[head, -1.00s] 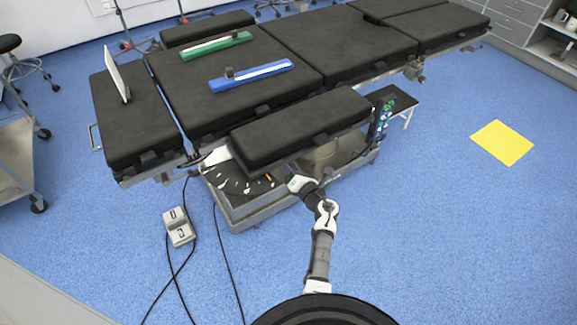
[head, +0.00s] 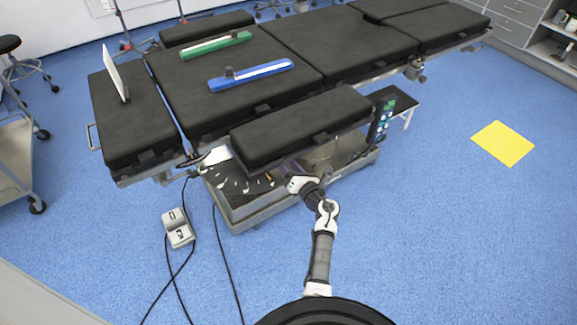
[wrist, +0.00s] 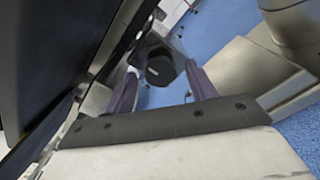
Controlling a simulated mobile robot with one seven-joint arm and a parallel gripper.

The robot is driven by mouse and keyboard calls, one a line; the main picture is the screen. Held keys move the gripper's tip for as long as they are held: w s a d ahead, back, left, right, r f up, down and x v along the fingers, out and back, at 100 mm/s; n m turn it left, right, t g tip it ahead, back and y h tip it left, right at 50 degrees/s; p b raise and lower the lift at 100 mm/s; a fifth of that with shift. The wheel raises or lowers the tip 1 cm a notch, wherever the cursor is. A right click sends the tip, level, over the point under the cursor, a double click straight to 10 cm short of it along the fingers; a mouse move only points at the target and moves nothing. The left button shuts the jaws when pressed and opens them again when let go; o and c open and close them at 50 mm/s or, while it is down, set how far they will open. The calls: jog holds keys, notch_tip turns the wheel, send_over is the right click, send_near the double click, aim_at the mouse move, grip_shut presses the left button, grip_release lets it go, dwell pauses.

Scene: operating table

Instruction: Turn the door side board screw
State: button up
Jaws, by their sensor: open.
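A black round knob (wrist: 160,70), which looks like the side board screw, sits on a metal bracket below the table edge in the wrist view. My gripper (wrist: 161,84) is open, with one dark purple finger on each side of the knob. I cannot tell whether the fingers touch it. In the head view the black padded side board (head: 300,128) runs along the near side of the operating table. My arm's wrist (head: 312,192) reaches under this board there, and the board hides the fingertips and the knob.
The table's base (head: 240,215) stands close below my gripper. The metal side rail (wrist: 100,95) and dark padding (wrist: 50,50) lie close on the left in the wrist view. A foot pedal (head: 178,228) with cables lies on the floor.

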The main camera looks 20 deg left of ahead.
jog(key=b+v, duration=0.1)
jog(key=v, duration=1.2)
jog(key=shift+s+d, duration=0.25)
jog(key=shift+d, duration=0.05)
